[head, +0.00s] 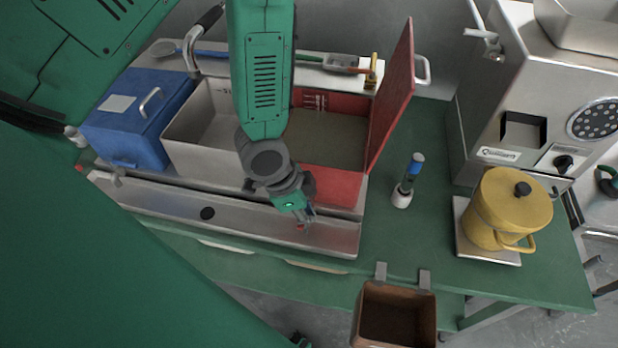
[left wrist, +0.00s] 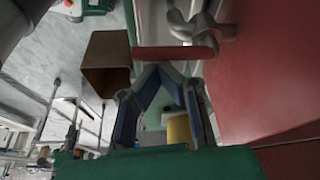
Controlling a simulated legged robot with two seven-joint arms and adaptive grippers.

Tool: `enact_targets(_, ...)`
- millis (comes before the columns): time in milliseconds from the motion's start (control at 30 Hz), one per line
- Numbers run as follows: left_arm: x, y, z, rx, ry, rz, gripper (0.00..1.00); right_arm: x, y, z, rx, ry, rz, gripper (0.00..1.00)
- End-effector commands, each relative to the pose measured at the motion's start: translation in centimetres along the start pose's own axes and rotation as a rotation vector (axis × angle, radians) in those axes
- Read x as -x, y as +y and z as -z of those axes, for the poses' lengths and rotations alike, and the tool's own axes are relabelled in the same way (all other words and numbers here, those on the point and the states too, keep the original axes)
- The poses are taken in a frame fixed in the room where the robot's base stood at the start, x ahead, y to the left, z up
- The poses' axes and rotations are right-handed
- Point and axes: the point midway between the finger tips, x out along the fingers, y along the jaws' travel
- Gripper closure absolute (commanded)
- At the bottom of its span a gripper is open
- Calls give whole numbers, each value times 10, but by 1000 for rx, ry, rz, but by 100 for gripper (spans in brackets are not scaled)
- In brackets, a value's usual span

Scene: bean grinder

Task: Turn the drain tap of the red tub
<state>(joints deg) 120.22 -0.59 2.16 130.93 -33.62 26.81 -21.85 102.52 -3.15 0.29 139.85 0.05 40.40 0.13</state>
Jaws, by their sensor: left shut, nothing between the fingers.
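The red tub (head: 335,186) stands on the green bench with its lid (head: 391,97) raised and dark contents inside. In the left wrist view its red wall (left wrist: 268,65) fills the right side. The drain tap shows there as a metal body (left wrist: 198,24) with a red lever (left wrist: 172,53) pointing left. My left gripper (head: 303,224) is in front of the tub, low over the steel trough. In the wrist view its fingertips (left wrist: 160,68) are shut and empty, close to the lever; whether they touch cannot be told. The head view mostly hides the tap behind my gripper.
A steel tub (head: 190,158) and a blue tub (head: 125,128) stand to the left. The steel trough (head: 250,222) runs in front. A brown bin (head: 392,320) hangs at the front edge. A yellow pot (head: 497,215) and a bottle (head: 408,180) stand to the right.

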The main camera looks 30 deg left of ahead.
Motion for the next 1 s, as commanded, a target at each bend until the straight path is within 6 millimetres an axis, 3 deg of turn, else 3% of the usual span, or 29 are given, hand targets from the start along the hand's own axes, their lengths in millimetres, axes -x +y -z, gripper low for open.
enact_targets(700, 1, 16, -1, 3, -5, 1, 100, 0, 0, 0, 0, 0, 0, 60)
enact_targets(1000, 33, 13, 12, 3, -3, 2, 100, 31, 0, 2, 0, 0, 0, 60)
